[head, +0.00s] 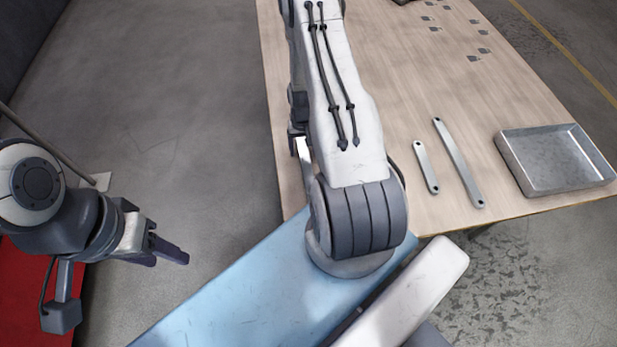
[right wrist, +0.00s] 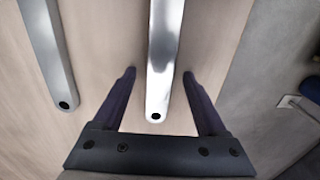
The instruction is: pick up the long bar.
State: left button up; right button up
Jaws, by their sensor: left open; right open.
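A metal bar lies between the fingers of my right gripper (right wrist: 160,74), which is open around its holed end; the bar (right wrist: 164,45) runs out of the top of the right wrist view. In the head view, part of a shiny bar (head: 305,160) shows beside my right arm near the table's left edge; the rest is hidden. Farther right lie a longer grey bar (head: 458,163) and a shorter one (head: 426,167), holed at both ends. The full length of the bar between my fingers cannot be told. My left gripper (head: 170,254) is open and empty, off the table.
Another bar (right wrist: 48,50) lies left of my right gripper in the right wrist view. A metal tray (head: 556,160) stands at the table's right edge. Several small brackets (head: 474,58) lie toward the far end. The wooden table (head: 430,90) has bare room between.

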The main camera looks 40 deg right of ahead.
grip_shut()
jog(key=shift+r, duration=0.1)
